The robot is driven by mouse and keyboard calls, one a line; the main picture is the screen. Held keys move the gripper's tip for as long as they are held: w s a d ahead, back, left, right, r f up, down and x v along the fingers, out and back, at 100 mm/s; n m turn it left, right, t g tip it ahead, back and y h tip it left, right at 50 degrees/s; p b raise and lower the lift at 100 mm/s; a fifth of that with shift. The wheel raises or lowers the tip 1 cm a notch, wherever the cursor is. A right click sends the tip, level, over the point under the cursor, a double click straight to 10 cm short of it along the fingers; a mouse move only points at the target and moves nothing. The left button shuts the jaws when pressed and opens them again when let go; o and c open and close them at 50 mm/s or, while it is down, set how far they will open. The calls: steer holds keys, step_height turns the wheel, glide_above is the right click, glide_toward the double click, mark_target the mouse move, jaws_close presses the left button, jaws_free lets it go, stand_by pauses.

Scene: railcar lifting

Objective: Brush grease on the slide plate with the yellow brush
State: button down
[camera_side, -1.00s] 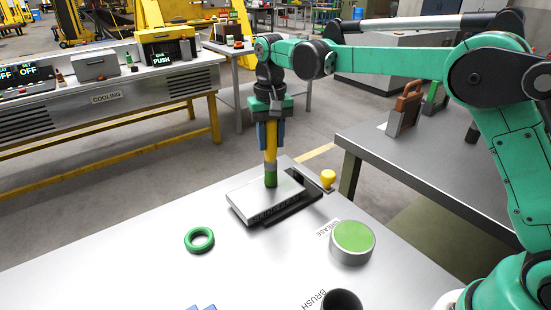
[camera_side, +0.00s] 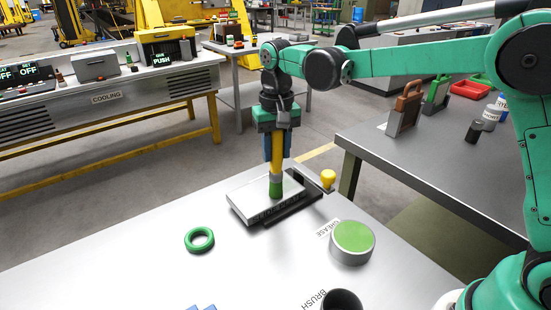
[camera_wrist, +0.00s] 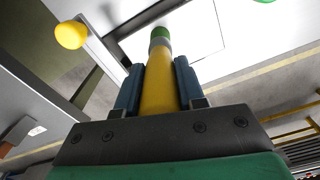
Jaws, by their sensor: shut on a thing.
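The yellow brush (camera_side: 276,155) is upright in my gripper (camera_side: 275,150), whose blue fingers are shut on its handle. Its green-tipped lower end (camera_side: 276,187) is down at the top of the slide plate (camera_side: 250,200), a flat grey block on the near table. Whether the tip touches the plate or hovers just above it, I cannot tell. In the wrist view the brush (camera_wrist: 159,85) points away between the blue fingers, its green tip over a pale flat surface. The round grease pot (camera_side: 352,240), with green grease on top, stands to the right of the plate.
A dark brush holder (camera_side: 342,301) stands at the front edge of view. A green ring (camera_side: 199,239) lies left on the table. A yellow knob (camera_side: 328,178) stands right behind the plate. Bare tabletop lies between the ring and the grease pot.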

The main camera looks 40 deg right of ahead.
steer(key=shift+w, duration=2.45)
steer(key=s, duration=0.4)
steer(key=shift+s, duration=0.7)
steer(key=shift+s+r, duration=0.1)
steer(key=shift+s, duration=0.15)
steer(key=shift+r, duration=3.85)
